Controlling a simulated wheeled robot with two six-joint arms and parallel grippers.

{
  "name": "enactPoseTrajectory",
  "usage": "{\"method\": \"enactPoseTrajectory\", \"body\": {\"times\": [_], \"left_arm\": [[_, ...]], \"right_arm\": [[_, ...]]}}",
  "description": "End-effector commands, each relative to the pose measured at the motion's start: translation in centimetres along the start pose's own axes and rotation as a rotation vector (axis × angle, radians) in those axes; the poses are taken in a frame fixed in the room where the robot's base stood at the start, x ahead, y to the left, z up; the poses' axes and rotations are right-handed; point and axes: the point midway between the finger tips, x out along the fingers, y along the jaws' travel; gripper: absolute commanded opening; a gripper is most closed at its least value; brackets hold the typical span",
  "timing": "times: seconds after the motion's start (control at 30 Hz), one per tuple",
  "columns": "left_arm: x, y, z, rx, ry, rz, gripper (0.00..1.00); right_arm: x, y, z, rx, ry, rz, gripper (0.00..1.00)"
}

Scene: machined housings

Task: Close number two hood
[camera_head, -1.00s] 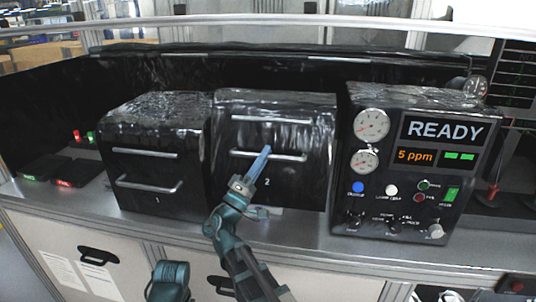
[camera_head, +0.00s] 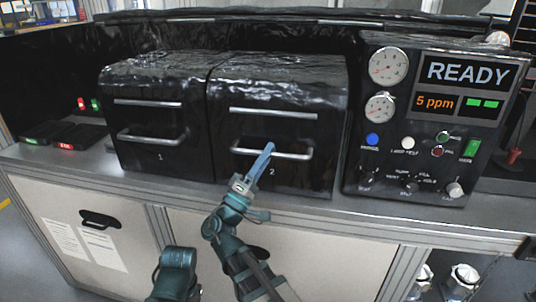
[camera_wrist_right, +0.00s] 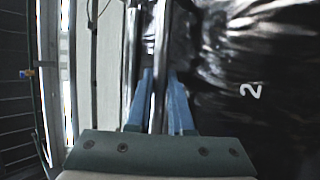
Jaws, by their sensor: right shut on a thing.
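The number two hood (camera_head: 308,130) is a glossy black cover with a white 2 and two silver bars on its front. Its front is down, roughly level with the neighbouring hood, and its lower edge is at the bench top; I see no clear gap there. My right gripper (camera_head: 268,150) is at the lower bar handle (camera_head: 295,155), its blue fingers shut on it. In the right wrist view the blue fingers (camera_wrist_right: 159,100) lie on both sides of the handle bar, with the hood's front (camera_wrist_right: 260,110) to the right. My left gripper is not seen.
The black number one hood (camera_head: 150,140) stands close on the left. A control panel (camera_head: 435,125) with gauges and a READY screen stands on the right. Small red and green lit boxes (camera_head: 75,137) sit at far left. A narrow bench edge (camera_head: 330,212) runs in front.

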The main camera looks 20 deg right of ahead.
Motion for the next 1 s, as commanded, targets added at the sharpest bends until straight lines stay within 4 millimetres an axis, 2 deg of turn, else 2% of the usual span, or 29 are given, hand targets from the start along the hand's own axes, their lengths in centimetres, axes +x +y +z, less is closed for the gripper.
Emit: {"method": "enactPoseTrajectory", "body": {"times": [0.33, 0.37, 0.5, 0.53, 0.83, 1.0], "left_arm": [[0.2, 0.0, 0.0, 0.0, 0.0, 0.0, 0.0], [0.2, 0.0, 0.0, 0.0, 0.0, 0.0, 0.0], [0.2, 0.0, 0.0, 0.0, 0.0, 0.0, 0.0], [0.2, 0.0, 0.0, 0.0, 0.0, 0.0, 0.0], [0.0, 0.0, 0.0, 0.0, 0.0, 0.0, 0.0], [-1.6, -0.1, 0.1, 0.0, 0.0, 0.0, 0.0]], "right_arm": [[-0.3, -0.3, 0.2, 0.004, -0.004, -0.011, 0.0], [-0.3, -0.3, 0.2, 0.004, -0.004, -0.011, 0.21], [-0.3, -0.2, 0.2, 0.003, -0.004, -0.01, 0.47], [-0.3, -0.2, 0.2, 0.003, -0.004, -0.009, 0.5], [-0.1, -0.1, 0.2, 0.002, -0.004, -0.006, 0.5], [1.3, 0.8, -0.5, 0.002, -0.004, -0.005, 0.5]]}}
